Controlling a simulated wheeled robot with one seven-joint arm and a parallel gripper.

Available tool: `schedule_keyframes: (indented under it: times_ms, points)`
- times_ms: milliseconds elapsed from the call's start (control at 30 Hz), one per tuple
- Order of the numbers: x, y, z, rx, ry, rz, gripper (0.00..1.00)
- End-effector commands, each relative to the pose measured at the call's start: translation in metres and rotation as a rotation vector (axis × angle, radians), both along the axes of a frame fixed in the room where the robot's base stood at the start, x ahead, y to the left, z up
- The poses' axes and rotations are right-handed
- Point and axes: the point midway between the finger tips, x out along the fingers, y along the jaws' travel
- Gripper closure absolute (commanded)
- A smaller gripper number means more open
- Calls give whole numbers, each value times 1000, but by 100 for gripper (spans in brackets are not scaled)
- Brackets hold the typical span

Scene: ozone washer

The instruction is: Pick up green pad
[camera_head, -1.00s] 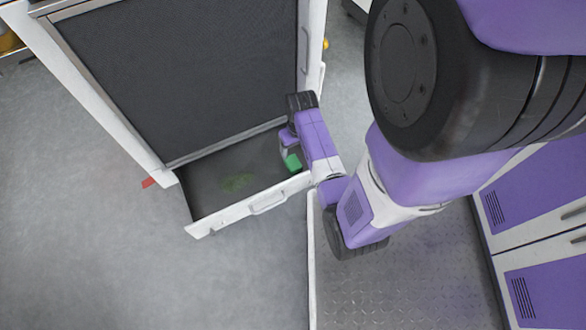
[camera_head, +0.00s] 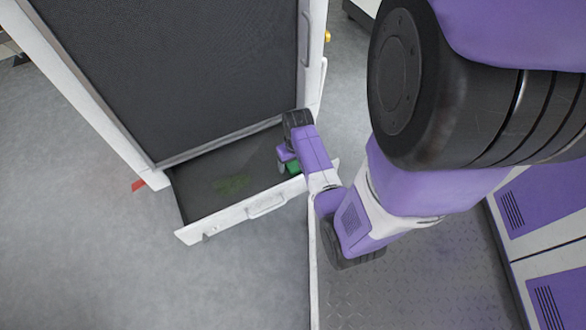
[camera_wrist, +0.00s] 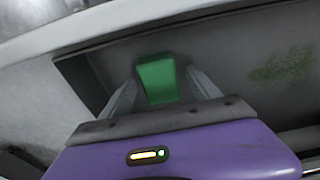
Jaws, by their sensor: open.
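The green pad (camera_wrist: 157,79) lies in the open drawer (camera_head: 190,205), near the drawer's right end. In the wrist view it sits between the two fingers of my gripper (camera_wrist: 160,90), with a finger on each side. The fingers look apart from the pad, and its lower edge is close to the gripper body. In the head view only part of the green pad (camera_head: 293,168) shows beside my gripper (camera_head: 284,162); the arm hides the rest. My gripper is open and reaches down into the drawer.
The drawer's front wall with its handle (camera_head: 266,205) runs close to my arm. A dark-fronted cabinet (camera_head: 190,75) rises behind the drawer. A green smear (camera_head: 232,185) marks the drawer floor, and it also shows in the wrist view (camera_wrist: 283,65). Purple cabinets (camera_head: 555,210) stand at the right.

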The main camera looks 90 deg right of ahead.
Motion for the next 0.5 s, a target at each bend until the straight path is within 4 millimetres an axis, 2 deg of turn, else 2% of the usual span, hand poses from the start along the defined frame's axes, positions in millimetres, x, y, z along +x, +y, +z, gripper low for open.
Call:
schedule_keyframes:
  times_ms: [267, 367, 500]
  points:
    - [0, -1, -2, -1, 0, 1, 29]
    - [0, 0, -3, -1, 0, 1, 45]
    - [0, 0, -3, -1, 0, 1, 72]
